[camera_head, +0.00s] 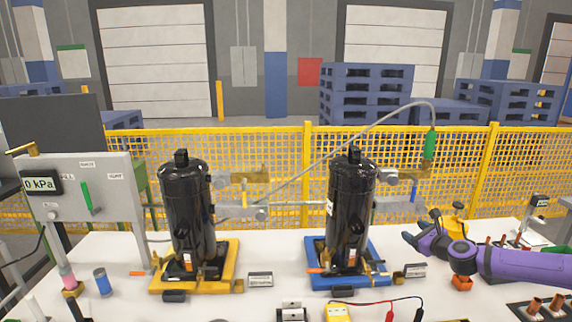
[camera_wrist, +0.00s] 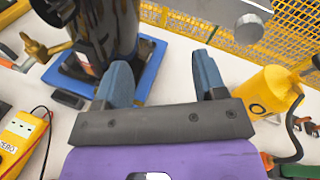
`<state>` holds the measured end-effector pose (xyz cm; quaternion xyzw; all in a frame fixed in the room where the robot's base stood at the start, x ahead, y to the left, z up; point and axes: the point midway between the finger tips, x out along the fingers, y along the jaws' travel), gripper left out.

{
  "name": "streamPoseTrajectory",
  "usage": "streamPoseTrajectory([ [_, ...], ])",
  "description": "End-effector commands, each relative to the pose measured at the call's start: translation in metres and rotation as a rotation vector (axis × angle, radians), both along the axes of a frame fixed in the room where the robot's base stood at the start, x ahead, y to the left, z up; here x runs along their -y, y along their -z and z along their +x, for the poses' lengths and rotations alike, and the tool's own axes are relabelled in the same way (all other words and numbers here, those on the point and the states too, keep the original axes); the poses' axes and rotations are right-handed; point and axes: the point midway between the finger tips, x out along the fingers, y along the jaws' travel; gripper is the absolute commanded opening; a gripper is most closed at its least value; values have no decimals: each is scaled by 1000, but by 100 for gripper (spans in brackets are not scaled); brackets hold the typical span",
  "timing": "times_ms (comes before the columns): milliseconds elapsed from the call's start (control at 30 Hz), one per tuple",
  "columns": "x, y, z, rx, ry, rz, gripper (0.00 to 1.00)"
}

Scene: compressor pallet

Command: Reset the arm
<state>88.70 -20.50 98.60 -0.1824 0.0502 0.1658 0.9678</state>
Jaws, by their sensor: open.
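My arm (camera_head: 520,262) is purple and reaches in from the right edge of the head view. My gripper is at its left end (camera_head: 422,236), above the table and to the right of the black compressor on the blue base (camera_head: 350,205). In the wrist view my gripper (camera_wrist: 163,85) has its two blue-grey fingers spread apart, with nothing between them. The blue base (camera_wrist: 153,62) and the lower part of that compressor (camera_wrist: 105,30) show behind the left finger. I cannot tell the exact gap between finger and base.
A second black compressor (camera_head: 187,210) stands on a yellow base (camera_head: 160,284). A gauge panel (camera_head: 85,200) reading 0 kPa is at left. A yellow cylinder (camera_wrist: 265,92) is right of my gripper. A yellow meter (camera_head: 338,312) with leads lies in front. A yellow fence (camera_head: 307,150) runs behind.

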Motion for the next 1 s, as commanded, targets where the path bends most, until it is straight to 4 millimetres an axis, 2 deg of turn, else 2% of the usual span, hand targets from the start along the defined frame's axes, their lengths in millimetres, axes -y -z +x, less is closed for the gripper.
streamPoseTrajectory([
  [33, -17, -1, -3, -15, -60, -74, 65],
  [200, -58, 4, -18, -63, -245, -298, 65],
  [433, -97, 6, -45, -114, -482, -592, 65],
  [733, -118, -6, -84, -169, -753, -951, 65],
  [1000, -121, -36, -117, -209, -959, -1245, 65],
])
